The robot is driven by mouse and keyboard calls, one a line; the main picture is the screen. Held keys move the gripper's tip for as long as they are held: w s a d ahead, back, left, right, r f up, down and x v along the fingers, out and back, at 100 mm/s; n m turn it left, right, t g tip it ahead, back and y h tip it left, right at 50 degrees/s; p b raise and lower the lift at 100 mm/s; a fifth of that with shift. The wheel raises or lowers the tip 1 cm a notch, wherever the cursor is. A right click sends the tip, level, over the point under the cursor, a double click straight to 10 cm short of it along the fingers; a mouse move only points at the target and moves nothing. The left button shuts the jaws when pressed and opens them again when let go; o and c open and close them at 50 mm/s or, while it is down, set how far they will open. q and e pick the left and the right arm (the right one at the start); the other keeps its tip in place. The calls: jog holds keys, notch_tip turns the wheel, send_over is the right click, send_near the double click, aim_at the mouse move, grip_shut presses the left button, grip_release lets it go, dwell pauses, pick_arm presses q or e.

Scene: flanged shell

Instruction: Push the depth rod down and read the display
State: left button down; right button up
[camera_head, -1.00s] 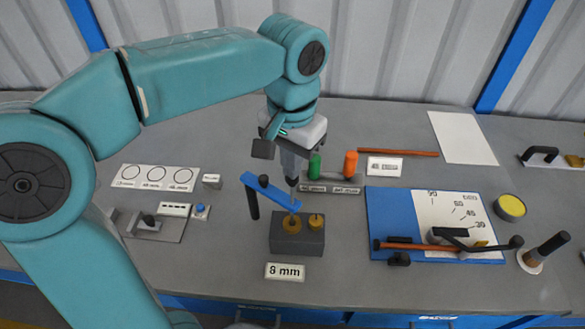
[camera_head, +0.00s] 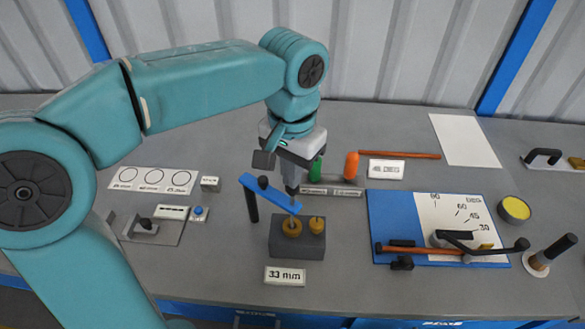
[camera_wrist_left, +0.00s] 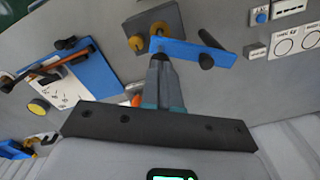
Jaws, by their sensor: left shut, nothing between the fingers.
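My left gripper (camera_head: 292,190) is shut and empty, pointing down at the right end of a blue bar (camera_head: 270,193). Its tip is at or just above the bar's end; I cannot tell whether they touch. A dark post (camera_head: 252,205) carries the bar's left end. Under the bar's right end stands a grey block (camera_head: 297,244) with two brass parts, the left one (camera_head: 291,228) below the bar's end. A thin rod there is mostly hidden. A white display (camera_head: 285,275) in front of the block reads about "33 mm". The left wrist view shows the gripper (camera_wrist_left: 161,62) over the blue bar (camera_wrist_left: 195,52).
A blue board with a dial (camera_head: 405,215) and a bar across it lies right of the block. A small fixture (camera_head: 145,225) and a card with circles (camera_head: 154,180) lie left. Bench space in front is clear.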

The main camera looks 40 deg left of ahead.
pick_arm(q)
jog(key=shift+f+b, duration=1.05)
jog(key=shift+f, duration=0.4)
jog(key=shift+r, duration=0.1)
jog(key=shift+r+p, duration=1)
jog(key=shift+p, duration=0.05)
jog(key=shift+r, duration=0.1)
